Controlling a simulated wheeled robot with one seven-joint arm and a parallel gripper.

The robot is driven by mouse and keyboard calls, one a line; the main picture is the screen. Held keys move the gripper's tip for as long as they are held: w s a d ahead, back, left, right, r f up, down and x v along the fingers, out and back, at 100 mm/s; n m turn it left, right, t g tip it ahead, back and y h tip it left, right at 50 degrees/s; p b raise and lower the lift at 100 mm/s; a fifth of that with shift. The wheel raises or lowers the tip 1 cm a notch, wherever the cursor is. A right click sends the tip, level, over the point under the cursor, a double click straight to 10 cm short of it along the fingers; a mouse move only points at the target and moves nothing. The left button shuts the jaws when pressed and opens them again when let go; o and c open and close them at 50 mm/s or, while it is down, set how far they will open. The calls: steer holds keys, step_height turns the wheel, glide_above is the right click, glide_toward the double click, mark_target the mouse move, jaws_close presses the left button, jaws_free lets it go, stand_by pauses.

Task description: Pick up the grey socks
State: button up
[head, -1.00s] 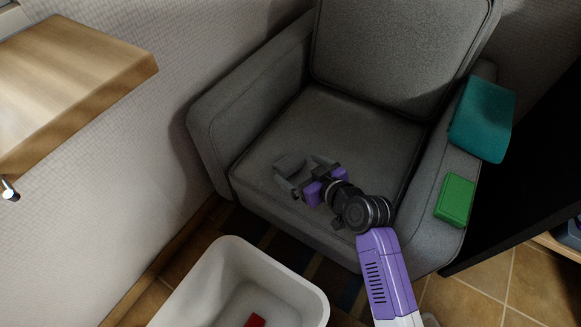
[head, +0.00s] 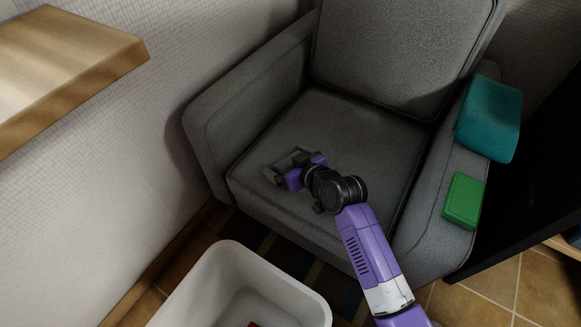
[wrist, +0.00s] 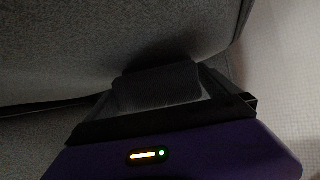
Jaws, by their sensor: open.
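The grey socks (wrist: 158,86) look like a dark grey folded bundle on the seat of the grey armchair (head: 335,135). In the wrist view they lie between the fingers of my gripper (wrist: 165,92). In the head view my gripper (head: 283,165) is low over the front left of the seat, its jaws apart around the spot of the socks. There, grey on grey, the socks are hard to make out. I cannot tell whether the fingers touch them.
The chair's left arm (head: 235,115) and backrest (head: 385,45) rise around the seat. A teal folded cloth (head: 488,118) and a green block (head: 462,200) lie on the right arm. A white bin (head: 235,280) stands in front. A wooden tabletop (head: 65,70) juts in at upper left.

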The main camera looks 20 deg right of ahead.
steer(key=shift+c, duration=0.2)
steer(key=c, duration=1.3)
steer(key=shift+r, duration=0.1)
step_height(320, 180, up, 20)
steer(key=p, duration=0.8)
